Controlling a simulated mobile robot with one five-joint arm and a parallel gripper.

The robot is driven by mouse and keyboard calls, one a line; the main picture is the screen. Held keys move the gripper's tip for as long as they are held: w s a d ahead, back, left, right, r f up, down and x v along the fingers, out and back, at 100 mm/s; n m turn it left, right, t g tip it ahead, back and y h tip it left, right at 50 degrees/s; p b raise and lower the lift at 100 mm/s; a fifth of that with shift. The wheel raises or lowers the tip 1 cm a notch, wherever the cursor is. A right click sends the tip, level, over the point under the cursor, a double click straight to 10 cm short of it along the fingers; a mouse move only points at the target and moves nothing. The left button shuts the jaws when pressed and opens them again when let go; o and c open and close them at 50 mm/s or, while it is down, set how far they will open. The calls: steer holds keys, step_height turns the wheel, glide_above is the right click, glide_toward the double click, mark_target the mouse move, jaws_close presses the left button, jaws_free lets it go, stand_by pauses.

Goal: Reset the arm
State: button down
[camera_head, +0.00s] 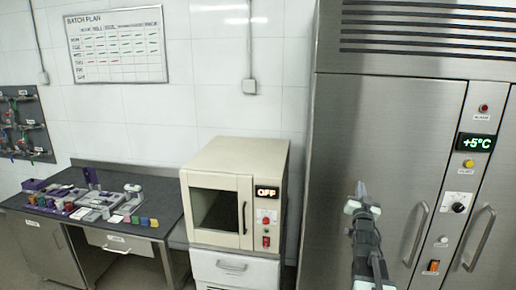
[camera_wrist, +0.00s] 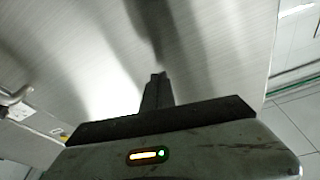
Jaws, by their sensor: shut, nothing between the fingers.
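My gripper (camera_head: 361,189) is at the end of my raised arm, in the lower right of the head view. It points upward in front of the large steel cabinet. In the wrist view, the fingers (camera_wrist: 157,88) are together with nothing between them. Behind them is a blurred, brushed metal surface. No object is held.
The steel cabinet (camera_head: 385,120) has long door handles and a +5°C display. A beige oven-like unit (camera_head: 240,160) showing OFF stands left of it on a white drawer unit. A dark bench (camera_head: 150,190) with small coloured items is farther left.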

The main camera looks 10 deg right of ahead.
steer(key=w+a+f+n+g+y+b, duration=0.1)
steer(key=w+a+f+n+g+y, duration=0.15)
steer(key=a+f, duration=0.6)
steer(key=w+a+f+n+g+y, duration=0.1)
steer(key=a+f+g+y, duration=0.3)
steer(key=a, duration=0.7)
steer(key=s+a+f+n+g+b, duration=0.15)
steer(key=s+a+f, duration=0.25)
steer(key=a+f, duration=0.55)
steer(key=s+a+f+n+g, duration=0.1)
steer(key=s+f+g, duration=0.4)
steer(key=s, duration=0.5)
steer(key=s+a+f+n+g+y, duration=0.1)
steer(key=s+f+g, duration=0.3)
steer(key=s, duration=0.7)
steer(key=shift+s+a+f+g, duration=0.2)
steer(key=shift+a+f+g, duration=0.15)
steer(key=shift+a+g, duration=0.6)
steer(key=shift+d+y, duration=0.1)
steer(key=shift+y, duration=0.15)
